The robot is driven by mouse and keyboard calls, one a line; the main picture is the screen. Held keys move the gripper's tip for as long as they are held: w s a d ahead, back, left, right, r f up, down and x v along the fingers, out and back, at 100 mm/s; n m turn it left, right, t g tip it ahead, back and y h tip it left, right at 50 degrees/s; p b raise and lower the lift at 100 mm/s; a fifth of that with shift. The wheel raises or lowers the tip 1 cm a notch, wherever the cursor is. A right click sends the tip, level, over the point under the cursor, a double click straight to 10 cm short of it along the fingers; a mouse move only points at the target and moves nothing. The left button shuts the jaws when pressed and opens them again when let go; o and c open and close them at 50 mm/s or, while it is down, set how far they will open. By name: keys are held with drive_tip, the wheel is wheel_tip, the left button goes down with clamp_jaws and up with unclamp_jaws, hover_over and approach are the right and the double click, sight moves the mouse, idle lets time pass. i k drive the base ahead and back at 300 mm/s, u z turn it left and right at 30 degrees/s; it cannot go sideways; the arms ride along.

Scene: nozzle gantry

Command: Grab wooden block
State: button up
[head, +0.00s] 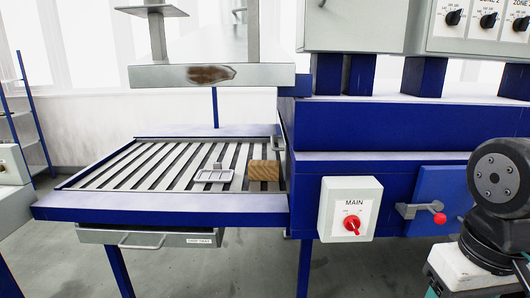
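A small brown wooden block (264,170) sits on the slatted grey bed (120,178) of the blue machine table, near the bed's right end. Its front and top faces show wood grain. It stands close to the blue machine body on its right. My gripper is not in view. Only dark, rounded links of my arm show at the right edge, well to the right of the block and apart from it.
A small metal frame (214,176) lies on the slats left of the block. A grey gantry head (212,75) hangs above the bed. A MAIN switch box (349,209) and a red-knobbed handle (439,218) stick out in front. A drawer (150,237) sits under the table.

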sight(259, 170)
drive_tip(key=u, duration=1.55)
drive_tip(key=i, duration=1.2)
drive_tip(key=z, duration=0.6)
